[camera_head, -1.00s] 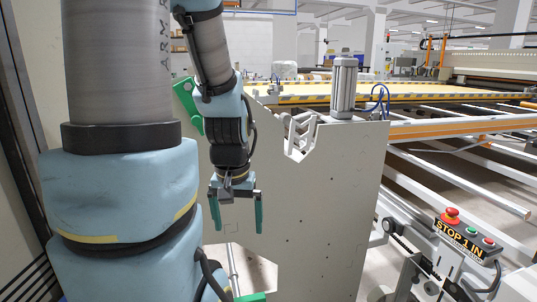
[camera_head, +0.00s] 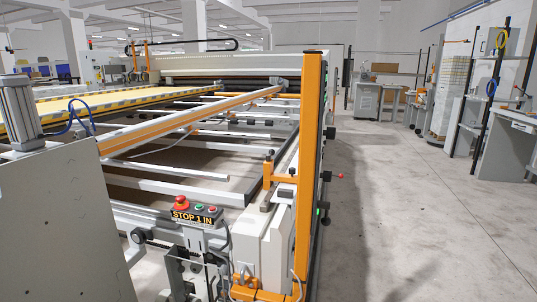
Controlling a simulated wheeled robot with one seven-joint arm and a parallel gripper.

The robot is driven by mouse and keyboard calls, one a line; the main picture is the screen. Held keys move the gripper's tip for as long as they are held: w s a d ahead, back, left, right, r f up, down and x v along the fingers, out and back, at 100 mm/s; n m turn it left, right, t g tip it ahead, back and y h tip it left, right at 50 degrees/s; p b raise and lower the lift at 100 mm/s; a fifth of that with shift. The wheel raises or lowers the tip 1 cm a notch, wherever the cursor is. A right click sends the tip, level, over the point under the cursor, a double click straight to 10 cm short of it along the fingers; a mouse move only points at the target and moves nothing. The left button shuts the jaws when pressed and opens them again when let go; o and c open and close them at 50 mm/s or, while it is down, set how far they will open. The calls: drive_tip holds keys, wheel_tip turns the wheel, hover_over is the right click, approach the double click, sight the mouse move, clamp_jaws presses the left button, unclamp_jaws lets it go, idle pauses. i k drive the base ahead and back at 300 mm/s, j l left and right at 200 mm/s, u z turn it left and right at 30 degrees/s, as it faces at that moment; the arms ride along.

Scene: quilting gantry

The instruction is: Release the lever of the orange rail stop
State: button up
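A small orange bracket (camera_head: 281,180) with a short upright post sits on the rail beside the tall orange column; it may be the orange rail stop, but I cannot tell for sure. A thin lever with a red knob (camera_head: 340,177) sticks out to the right of the tall orange column (camera_head: 311,150). I cannot tell whether it belongs to the stop. More orange parts (camera_head: 262,290) show low at the front, cut by the bottom edge. My gripper is out of view.
A control box (camera_head: 198,215) marked STOP 1 IN, with a red button, stands front centre. A grey plate (camera_head: 70,230) with a pneumatic cylinder (camera_head: 18,112) is at left. The gantry rails (camera_head: 185,121) run behind. Open concrete floor (camera_head: 415,220) lies at right.

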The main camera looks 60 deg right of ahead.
sight(271, 152)
drive_tip(key=k+l, duration=0.2)
drive_tip(key=k, duration=0.15)
drive_tip(key=k+l+u, duration=0.4)
drive_tip(key=k+l, duration=1.15)
drive_tip(key=l, duration=0.45)
drive_tip(key=k+l+u, duration=0.1)
drive_tip(key=l, duration=0.3)
drive_tip(key=k+l, duration=0.15)
drive_tip(key=l, duration=0.25)
drive_tip(key=l+u, duration=0.1)
drive_tip(key=l, duration=0.35)
drive_tip(key=k+l, duration=0.2)
drive_tip(key=l, duration=0.2)
drive_tip(key=k+l+u, duration=0.1)
drive_tip(key=l, duration=0.7)
drive_tip(key=i+j, duration=0.2)
drive_tip(key=i, duration=0.3)
